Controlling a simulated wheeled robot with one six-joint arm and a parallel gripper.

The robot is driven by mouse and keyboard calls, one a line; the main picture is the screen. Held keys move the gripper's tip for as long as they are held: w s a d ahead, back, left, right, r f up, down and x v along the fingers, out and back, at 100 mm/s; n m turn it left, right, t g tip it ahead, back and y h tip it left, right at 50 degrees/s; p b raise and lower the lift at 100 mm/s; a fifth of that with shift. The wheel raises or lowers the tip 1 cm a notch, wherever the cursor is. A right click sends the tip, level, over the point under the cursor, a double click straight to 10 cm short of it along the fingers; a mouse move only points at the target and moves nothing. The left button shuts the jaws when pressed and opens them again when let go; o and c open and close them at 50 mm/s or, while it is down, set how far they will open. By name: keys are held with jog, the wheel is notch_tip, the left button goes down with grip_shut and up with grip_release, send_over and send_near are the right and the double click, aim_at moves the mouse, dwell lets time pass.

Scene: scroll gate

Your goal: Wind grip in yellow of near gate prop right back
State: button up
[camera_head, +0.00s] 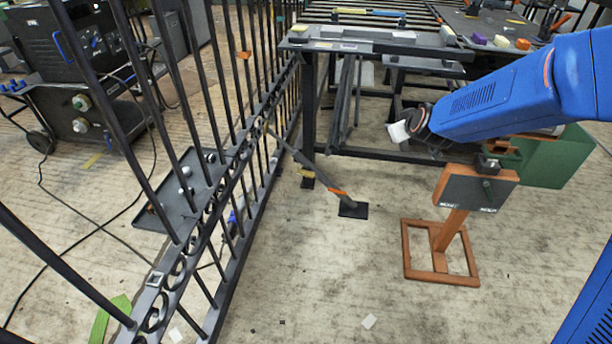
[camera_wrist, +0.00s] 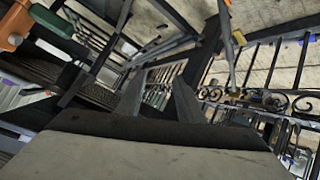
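The gate prop (camera_head: 310,165) is a dark slanted bar with an orange band low down, running from the gate (camera_head: 222,165) to a black floor plate (camera_head: 353,209).
An orange stand with a dark box (camera_head: 478,190) is below my arm, with a green box (camera_head: 555,155) behind. A dark steel bench (camera_head: 375,47) stands at the back. A black machine on a cart (camera_head: 75,45) is beyond the gate. The floor in front is mostly clear.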

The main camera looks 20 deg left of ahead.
jog(key=w+a+f+n+t, duration=0.2)
jog(key=a+f, duration=0.8)
jog(key=a, duration=0.1)
jog(key=w+a+f+n+t, duration=0.1)
jog(key=w+a+f+n, duration=0.1)
jog(key=a+f, duration=0.9)
jog(key=n+t, duration=0.4)
jog(key=n, duration=0.1)
send_near(305, 176)
jog(key=x, duration=1.1)
jog(key=shift+d, duration=0.1)
grip_shut()
